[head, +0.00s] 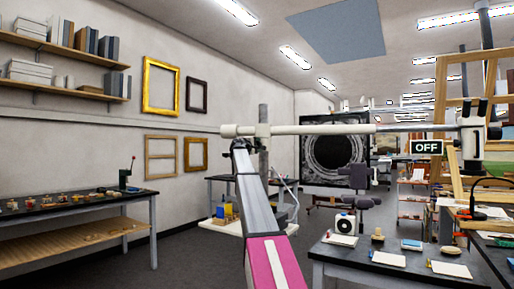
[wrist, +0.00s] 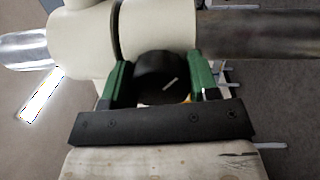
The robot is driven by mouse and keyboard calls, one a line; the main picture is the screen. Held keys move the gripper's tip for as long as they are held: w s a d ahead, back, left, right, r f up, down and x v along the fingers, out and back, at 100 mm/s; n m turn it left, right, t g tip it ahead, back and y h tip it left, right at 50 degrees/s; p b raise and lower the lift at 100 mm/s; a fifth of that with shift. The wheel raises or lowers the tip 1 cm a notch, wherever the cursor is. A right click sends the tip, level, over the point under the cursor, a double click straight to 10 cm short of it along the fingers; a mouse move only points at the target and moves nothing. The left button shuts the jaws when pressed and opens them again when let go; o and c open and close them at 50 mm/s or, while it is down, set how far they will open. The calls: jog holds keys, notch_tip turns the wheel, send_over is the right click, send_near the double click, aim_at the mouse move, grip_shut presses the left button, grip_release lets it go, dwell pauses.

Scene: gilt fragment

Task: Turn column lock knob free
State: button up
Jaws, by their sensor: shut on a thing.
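The black round lock knob (wrist: 162,82) is in the wrist view, with a short pale line on its face. My gripper (wrist: 160,70) has a green finger on each side of it and is shut on it. Behind the knob is a cream collar (wrist: 150,27) around a metal bar. In the head view, a grey upright column (head: 264,150) carries a long white horizontal boom (head: 330,129). My arm reaches up to just left of the column, under the boom. The knob and my fingers cannot be made out there.
A dark screen (head: 334,152) with a ring picture stands behind the boom. An OFF sign (head: 426,148) hangs at the right. A workbench with small items (head: 370,252) is at the front right, another bench (head: 75,208) at the left.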

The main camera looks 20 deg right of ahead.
jog(key=n, duration=0.5)
jog(key=shift+t, duration=0.4)
jog(key=o, duration=0.9)
jog(key=v, duration=1)
jog(key=shift+s+a, duration=0.25)
jog(key=shift+a, duration=0.05)
